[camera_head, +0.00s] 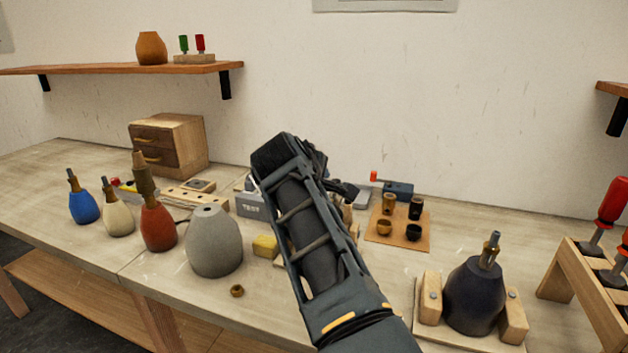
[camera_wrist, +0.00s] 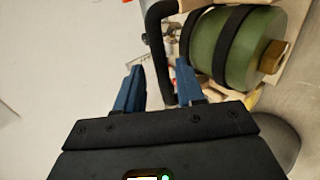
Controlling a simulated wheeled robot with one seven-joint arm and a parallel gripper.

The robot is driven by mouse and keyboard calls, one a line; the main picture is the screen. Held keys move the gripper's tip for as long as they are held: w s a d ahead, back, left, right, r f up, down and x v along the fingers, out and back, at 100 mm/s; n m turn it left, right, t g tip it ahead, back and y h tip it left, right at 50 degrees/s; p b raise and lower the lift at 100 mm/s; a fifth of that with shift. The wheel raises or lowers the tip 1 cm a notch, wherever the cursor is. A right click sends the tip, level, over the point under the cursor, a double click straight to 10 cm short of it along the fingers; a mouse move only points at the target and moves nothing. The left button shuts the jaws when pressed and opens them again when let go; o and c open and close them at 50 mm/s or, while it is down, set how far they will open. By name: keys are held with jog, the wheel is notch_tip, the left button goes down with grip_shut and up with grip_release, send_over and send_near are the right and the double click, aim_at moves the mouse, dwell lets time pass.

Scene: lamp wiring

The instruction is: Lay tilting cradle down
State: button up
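In the wrist view, a green rounded body (camera_wrist: 255,45) wrapped by black bands (camera_wrist: 232,40) sits against pale wooden parts; this looks like the tilting cradle with its load. A black bent handle bar (camera_wrist: 153,40) runs from it down between the blue fingers of my gripper (camera_wrist: 160,85). The fingers stand apart, with visible gaps beside the bar, so my gripper looks open around it. In the head view my dark arm covers the cradle and the fingertips. I cannot tell the cradle's tilt for certain.
Blue (camera_head: 83,207), cream (camera_head: 117,220), red (camera_head: 158,228) and grey (camera_head: 215,243) lamp bodies stand left of my arm. A tan board with small cups (camera_head: 398,237) lies right of it. A dark lamp body (camera_head: 474,298) stands between wooden blocks; a tool rack (camera_head: 580,290) is far right.

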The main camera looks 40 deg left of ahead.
jog(key=shift+v, duration=2.3)
